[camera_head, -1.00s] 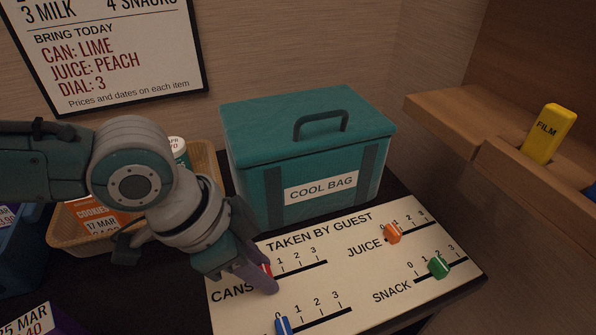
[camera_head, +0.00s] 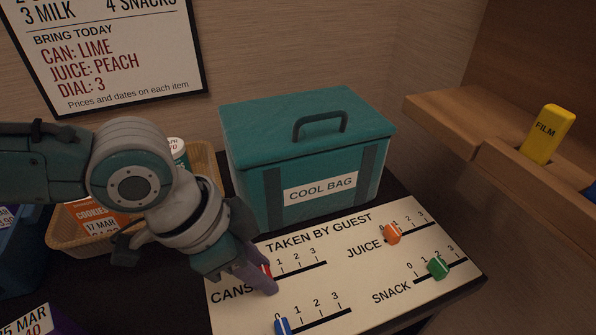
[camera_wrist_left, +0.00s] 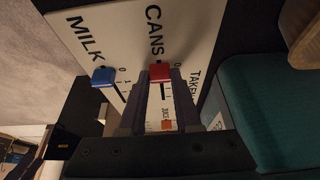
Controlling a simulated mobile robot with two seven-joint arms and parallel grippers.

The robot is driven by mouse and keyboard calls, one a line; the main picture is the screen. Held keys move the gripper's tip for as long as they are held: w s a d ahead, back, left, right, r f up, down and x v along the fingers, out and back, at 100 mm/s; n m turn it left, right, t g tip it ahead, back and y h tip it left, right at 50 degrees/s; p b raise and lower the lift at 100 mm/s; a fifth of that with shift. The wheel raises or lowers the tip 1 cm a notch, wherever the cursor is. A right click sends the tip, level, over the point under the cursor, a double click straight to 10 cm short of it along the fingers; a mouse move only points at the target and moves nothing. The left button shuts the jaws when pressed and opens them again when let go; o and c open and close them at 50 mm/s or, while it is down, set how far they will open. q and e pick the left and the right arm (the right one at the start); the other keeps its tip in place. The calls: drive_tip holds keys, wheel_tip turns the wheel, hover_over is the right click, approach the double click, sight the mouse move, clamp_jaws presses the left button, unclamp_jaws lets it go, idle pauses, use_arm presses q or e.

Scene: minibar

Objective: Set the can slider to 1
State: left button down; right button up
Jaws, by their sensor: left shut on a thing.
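The slider board (camera_head: 340,265) lies on the dark counter, headed TAKEN BY GUEST. The red CANS slider knob (camera_head: 267,270) is mostly hidden by my left fingers in the head view. It sits left of the 1 mark, at the low end of its track; the 0 mark is hidden. In the left wrist view the red knob (camera_wrist_left: 160,72) shows between the fingertips. My left gripper (camera_head: 264,281) is shut on this knob, reaching down from the left. My right gripper is not in view.
The blue MILK knob (camera_head: 282,326), orange JUICE knob (camera_head: 392,233) and green SNACK knob (camera_head: 438,267) are on the same board. A teal cool bag (camera_head: 250,190) stands right behind it. A wicker basket (camera_head: 75,235) is at the left. A wooden shelf (camera_head: 450,110) is at the right.

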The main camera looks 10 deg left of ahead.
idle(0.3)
use_arm(q)
drive_tip(key=shift+w+d+f+b, duration=0.1)
drive_tip(key=shift+w+d+b, duration=0.2)
drive_tip(key=shift+d, duration=0.25)
drive_tip(key=shift+w+d+b, duration=0.15)
drive_tip(key=shift+w+d, duration=0.25)
drive_tip(key=shift+d, duration=0.1)
drive_tip(key=shift+w, duration=0.1)
drive_tip(key=c, duration=0.6)
unclamp_jaws()
